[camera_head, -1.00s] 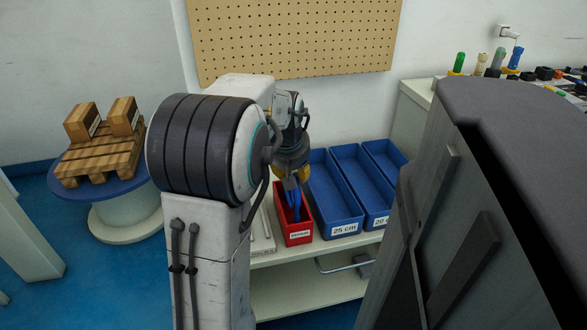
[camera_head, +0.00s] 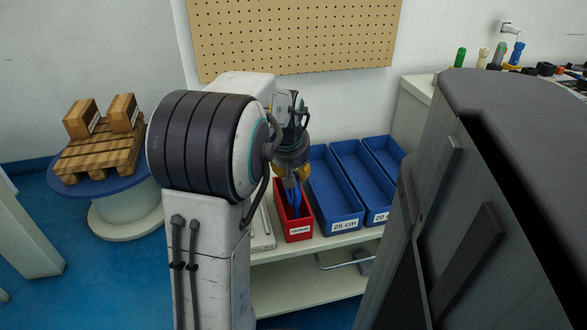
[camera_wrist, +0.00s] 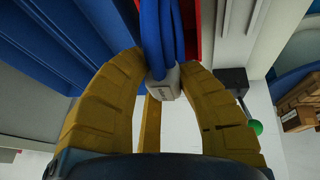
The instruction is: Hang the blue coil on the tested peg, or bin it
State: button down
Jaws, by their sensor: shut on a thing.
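The blue coil (camera_wrist: 161,35) is a bundle of blue cable with a small pale tag or tie (camera_wrist: 163,86) around it. My gripper (camera_wrist: 165,75) has yellow fingers shut on it near that tag in the wrist view. In the head view my gripper (camera_head: 291,172) is above the red bin (camera_head: 298,230), which has a white label too small to read. The blue coil (camera_head: 293,195) hangs down from the fingers into the red bin's opening. Whether it touches the bin's floor is hidden.
Blue bins stand right of the red bin on a pale shelf, one marked 25 cm (camera_head: 340,214). A pegboard (camera_head: 295,40) is on the wall behind. A blue-topped spool (camera_head: 130,195) with a wooden pallet (camera_head: 100,158) stands at left. A workbench with tools is at right.

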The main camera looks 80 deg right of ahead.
jog(key=shift+f, duration=0.1)
dwell(0.3)
jog(key=c, duration=0.9)
grip_release()
jog(key=shift+o, duration=0.2)
jog(key=v, duration=1.2)
